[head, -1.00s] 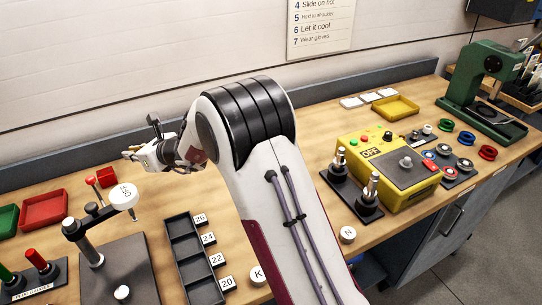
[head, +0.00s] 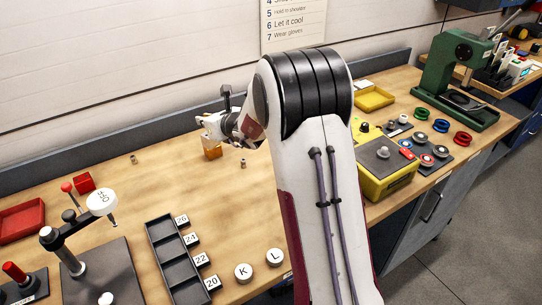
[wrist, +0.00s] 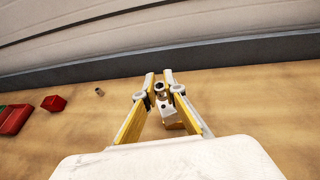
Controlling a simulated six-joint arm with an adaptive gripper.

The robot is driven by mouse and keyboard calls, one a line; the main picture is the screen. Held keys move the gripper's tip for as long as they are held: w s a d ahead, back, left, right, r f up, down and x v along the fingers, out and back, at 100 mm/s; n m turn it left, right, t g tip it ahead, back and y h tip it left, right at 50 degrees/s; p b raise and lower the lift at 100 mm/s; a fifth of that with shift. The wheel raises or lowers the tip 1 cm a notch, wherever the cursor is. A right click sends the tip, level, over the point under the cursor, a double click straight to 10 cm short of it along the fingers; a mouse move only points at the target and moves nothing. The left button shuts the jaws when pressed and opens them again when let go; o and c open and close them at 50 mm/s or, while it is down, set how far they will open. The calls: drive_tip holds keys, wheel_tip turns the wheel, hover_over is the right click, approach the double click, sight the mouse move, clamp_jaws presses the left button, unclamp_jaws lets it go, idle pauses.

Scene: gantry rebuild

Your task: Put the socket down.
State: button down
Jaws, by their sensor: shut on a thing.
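My gripper (head: 204,120) is at the back of the bench, at the left of my arm. In the wrist view its two yellow-sided fingers (wrist: 159,76) are closed around a small pale metallic piece (wrist: 161,90), which I take to be the socket. It is mostly hidden in the head view. I cannot tell the exact gap between the held piece and the bench.
Small metal cylinders stand left (head: 134,159) and right (head: 243,163) of the gripper. A red box (head: 85,182), a red tray (head: 20,221) and a black slotted tray (head: 170,242) lie nearer or left. A grey ledge runs along the wall. Bare wood surrounds the gripper.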

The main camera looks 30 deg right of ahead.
drive_tip(key=s+d+f+m+h, duration=0.1)
drive_tip(key=s+d, duration=0.3)
drive_tip(key=d, duration=0.4)
drive_tip(key=s+d+f+m+h, duration=0.1)
drive_tip(key=s+d+m+h, duration=0.2)
drive_tip(key=d, duration=0.6)
drive_tip(key=shift+s+h, duration=0.5)
drive_tip(key=shift+s, duration=0.7)
drive_tip(key=shift+f, duration=0.1)
drive_tip(key=shift+f, duration=3)
drive_tip(key=shift+f, duration=0.15)
drive_tip(key=shift+f, duration=1.75)
drive_tip(key=shift+f, duration=0.1)
